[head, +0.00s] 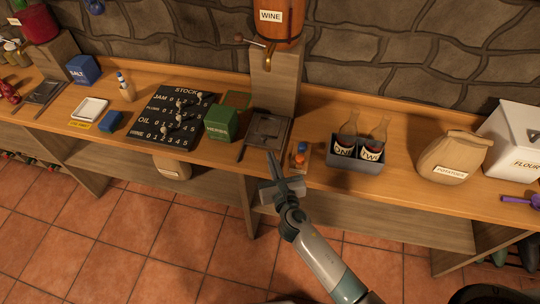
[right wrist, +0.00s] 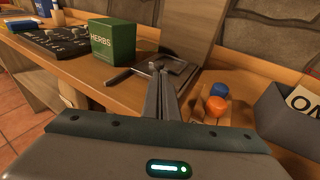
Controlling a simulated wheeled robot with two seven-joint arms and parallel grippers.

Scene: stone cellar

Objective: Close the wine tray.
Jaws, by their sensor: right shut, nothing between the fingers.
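The wine tray (head: 270,131) is a flat dark grey square on the counter, below the tap of the barrel labelled WINE (head: 281,18). A dark bar sticks out at its left front. In the right wrist view the wine tray (right wrist: 180,74) shows a raised rim, partly hidden behind my fingers. I cannot tell how far open it is. My right gripper (head: 272,160) is shut and empty, with its fingertips just in front of the tray's near edge. In the right wrist view the right gripper (right wrist: 158,70) points at the tray. My left gripper is not in view.
A green HERBS box (head: 221,123) stands close on the tray's left. A small holder with orange and blue pieces (head: 300,157) is close on its right, then a grey bottle crate (head: 352,160). The barrel's wooden pillar (head: 273,85) rises behind. Open floor lies in front.

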